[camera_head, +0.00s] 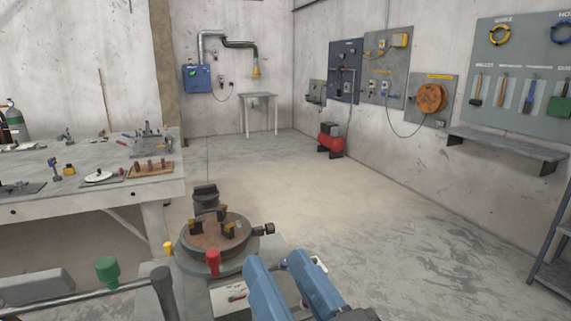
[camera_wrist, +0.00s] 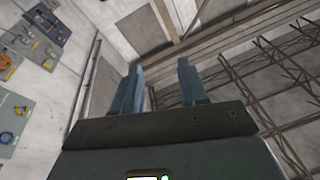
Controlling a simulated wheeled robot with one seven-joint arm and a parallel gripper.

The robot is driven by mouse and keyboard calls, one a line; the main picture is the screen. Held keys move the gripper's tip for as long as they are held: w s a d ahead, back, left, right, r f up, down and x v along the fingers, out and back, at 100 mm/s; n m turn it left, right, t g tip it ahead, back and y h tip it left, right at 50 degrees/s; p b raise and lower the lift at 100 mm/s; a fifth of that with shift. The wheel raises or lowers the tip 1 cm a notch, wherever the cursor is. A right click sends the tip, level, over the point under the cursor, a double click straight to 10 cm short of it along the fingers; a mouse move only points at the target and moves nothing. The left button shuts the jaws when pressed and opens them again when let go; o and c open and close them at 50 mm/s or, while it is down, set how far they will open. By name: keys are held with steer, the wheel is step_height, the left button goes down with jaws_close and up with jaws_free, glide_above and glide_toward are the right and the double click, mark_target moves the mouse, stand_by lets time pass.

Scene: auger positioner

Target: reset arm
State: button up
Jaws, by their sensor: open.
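My gripper (camera_wrist: 158,85) shows in the wrist view with its two blue-grey fingers spread apart. Nothing is between them. The wrist camera looks up at the wall and the roof trusses.
A grey workbench (camera_head: 90,200) with tools and small parts stands at the left. Wall panels (camera_head: 430,98) and a shelf (camera_head: 505,145) line the right wall. A red compressor (camera_head: 330,142) stands at the back. The floor in the middle is clear. A rack (camera_head: 555,250) is at the right edge.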

steer(key=s+d+f+m+g+h, duration=0.1)
steer(key=s+d+f+m+h, duration=0.25)
steer(key=s+d+f, duration=0.35)
steer(key=s+d+f+m+h, duration=0.2)
steer(key=s+d+f+h, duration=0.25)
steer(key=f, duration=0.35)
steer(key=s+d+f+n+g, duration=0.1)
steer(key=s+d+f, duration=0.1)
steer(key=s+d, duration=0.3)
steer(key=s+d+f+n+g+h, duration=0.1)
steer(key=s+d, duration=0.4)
steer(key=s, duration=0.6)
step_height(320, 180, down, 2)
steer(key=shift+f+n+g, duration=0.2)
steer(key=shift+n+g, duration=0.2)
steer(key=shift+n, duration=0.15)
